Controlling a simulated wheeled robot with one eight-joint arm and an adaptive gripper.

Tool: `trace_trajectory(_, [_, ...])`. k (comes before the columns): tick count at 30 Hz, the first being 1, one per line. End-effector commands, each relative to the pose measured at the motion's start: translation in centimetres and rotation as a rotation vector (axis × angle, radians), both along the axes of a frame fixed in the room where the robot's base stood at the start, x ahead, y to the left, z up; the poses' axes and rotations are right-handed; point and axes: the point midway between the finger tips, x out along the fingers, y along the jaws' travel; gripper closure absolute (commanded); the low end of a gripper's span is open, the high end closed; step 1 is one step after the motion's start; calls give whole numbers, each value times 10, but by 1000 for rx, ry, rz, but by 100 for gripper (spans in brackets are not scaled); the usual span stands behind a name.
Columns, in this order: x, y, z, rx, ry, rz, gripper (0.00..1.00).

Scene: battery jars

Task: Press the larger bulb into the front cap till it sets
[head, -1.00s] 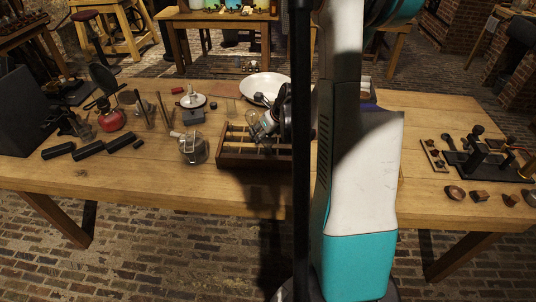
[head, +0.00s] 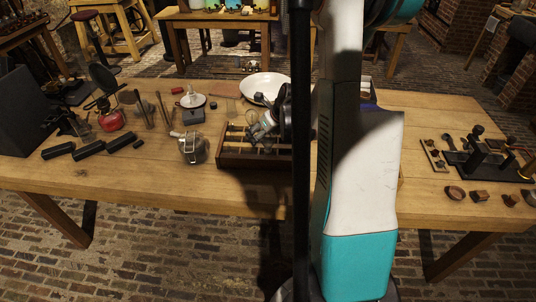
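My gripper (head: 262,130) shows small in the head view, low over a wooden compartment tray (head: 252,160) and left of my dark column. My arm and column hide part of the tray and what lies to its right. I cannot tell whether the fingers are open or closed, or whether they hold a bulb. A glass jar with metal fittings (head: 194,149) stands left of the tray. I cannot pick out the larger bulb or the front cap for certain at this size.
A white plate (head: 265,86) lies behind the tray. Dark fixtures (head: 488,158) stand at the right. The table's front left is clear.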

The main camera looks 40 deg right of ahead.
Motion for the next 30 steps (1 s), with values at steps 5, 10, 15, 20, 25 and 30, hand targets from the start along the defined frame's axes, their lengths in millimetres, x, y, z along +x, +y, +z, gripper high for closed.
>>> trace_trajectory(5, [0, 0, 0, 0, 0, 0, 29])
trace_trajectory(10, [-4, 0, 6, 1, 0, -1, 29])
trace_trajectory(15, [-15, 1, 23, 0, -1, -1, 29])
trace_trajectory(20, [-28, 2, 44, 0, 0, -2, 29])
trace_trajectory(25, [-43, 3, 66, 0, 0, -1, 29])
trace_trajectory(30, [-55, 4, 84, 1, 0, -1, 29])
